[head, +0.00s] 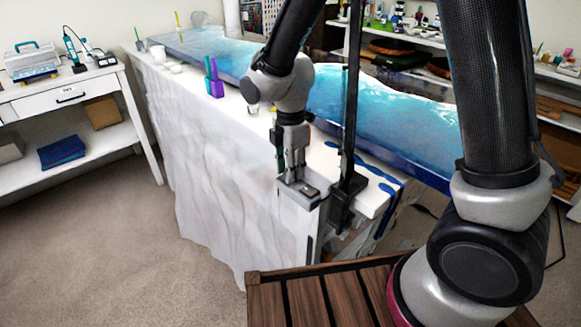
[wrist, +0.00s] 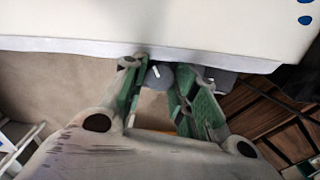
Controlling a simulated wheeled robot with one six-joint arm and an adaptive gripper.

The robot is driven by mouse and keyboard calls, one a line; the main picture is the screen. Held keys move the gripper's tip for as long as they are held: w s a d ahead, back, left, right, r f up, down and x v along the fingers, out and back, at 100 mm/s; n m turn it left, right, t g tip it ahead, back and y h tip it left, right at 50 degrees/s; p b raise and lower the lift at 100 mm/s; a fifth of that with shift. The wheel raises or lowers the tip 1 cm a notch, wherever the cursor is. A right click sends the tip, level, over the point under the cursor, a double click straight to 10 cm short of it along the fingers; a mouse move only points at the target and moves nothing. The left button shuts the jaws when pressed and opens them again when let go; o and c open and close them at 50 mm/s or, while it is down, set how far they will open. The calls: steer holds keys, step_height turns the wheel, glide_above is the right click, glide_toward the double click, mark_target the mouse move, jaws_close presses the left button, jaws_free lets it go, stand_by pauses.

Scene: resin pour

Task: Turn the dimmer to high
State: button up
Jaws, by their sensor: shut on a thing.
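The dimmer knob (wrist: 160,77) is a round grey dial with a short white mark, seen in the wrist view at the edge of the white-covered table. The mark tilts toward the upper left. My gripper (wrist: 163,80) has its two green fingers on either side of the knob, shut on it. In the head view my gripper (head: 292,172) points down onto a grey dimmer box (head: 303,194) at the table's near end. There the fingers hide the knob. The box also shows in the wrist view (wrist: 222,78), right of the fingers.
A black upright post with a clamp (head: 345,190) stands right beside my gripper. A long blue resin slab (head: 390,110) lies on the covered table, with cups and a purple holder (head: 215,88) farther back. A slatted wooden surface (head: 300,300) is in front. Carpet is clear at left.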

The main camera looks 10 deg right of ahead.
steer(key=o, duration=0.8)
steer(key=shift+r, duration=0.1)
step_height(320, 180, up, 12)
